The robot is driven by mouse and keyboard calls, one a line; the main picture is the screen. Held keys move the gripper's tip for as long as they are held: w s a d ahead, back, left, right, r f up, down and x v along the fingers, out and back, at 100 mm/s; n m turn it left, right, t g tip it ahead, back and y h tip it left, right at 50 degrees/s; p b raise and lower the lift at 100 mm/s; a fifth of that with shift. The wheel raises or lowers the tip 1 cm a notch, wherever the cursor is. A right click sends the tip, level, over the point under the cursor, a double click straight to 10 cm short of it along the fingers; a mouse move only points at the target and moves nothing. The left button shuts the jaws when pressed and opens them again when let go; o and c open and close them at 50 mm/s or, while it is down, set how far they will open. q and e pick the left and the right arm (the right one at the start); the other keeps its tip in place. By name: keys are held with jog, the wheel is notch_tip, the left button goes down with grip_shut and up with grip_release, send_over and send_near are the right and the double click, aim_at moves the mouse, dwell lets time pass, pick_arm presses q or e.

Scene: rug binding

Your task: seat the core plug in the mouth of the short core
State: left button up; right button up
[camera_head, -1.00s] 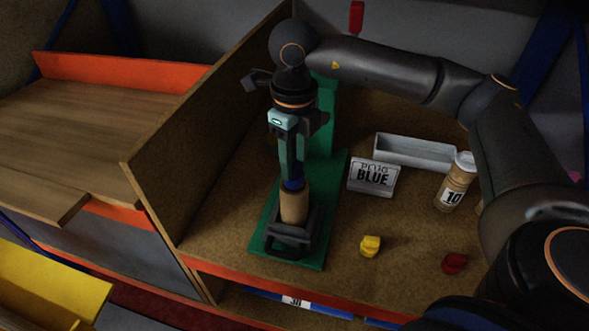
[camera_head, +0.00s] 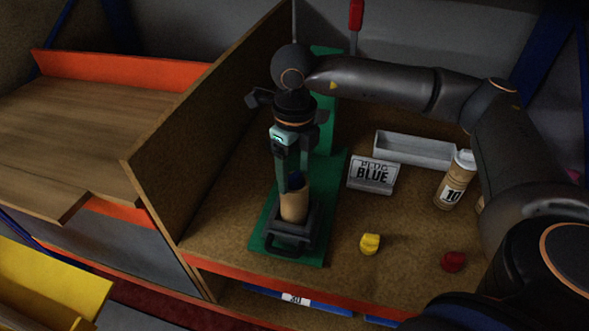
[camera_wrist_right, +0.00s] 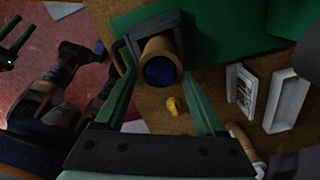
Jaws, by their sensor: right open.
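The short core (camera_head: 294,206) is a tan tube standing upright in a dark square holder (camera_head: 287,243). The blue core plug (camera_head: 295,179) is at its top. In the right wrist view the plug (camera_wrist_right: 160,71) lies within the tan rim of the core (camera_wrist_right: 158,46); how deep it sits I cannot tell. My right gripper (camera_head: 293,183) is open above the core, pointing down, its green fingers on either side of the plug. They stand apart in the wrist view (camera_wrist_right: 163,82). Part of what looks like my left gripper (camera_wrist_right: 15,42) shows at that view's left edge.
The holder stands on a green base (camera_head: 326,205). To its right are a "PLUG BLUE" sign (camera_head: 372,175), a grey tray (camera_head: 415,151), a tube marked 10 (camera_head: 453,182), a yellow plug (camera_head: 370,244) and a red plug (camera_head: 453,261). A wooden wall (camera_head: 215,135) rises on the left.

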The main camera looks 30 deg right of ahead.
aim_at(295, 176)
jog(key=shift+r, duration=0.25)
notch_tip(295, 176, up, 12)
dwell(0.4)
jog(key=shift+f, duration=0.1)
dwell(0.4)
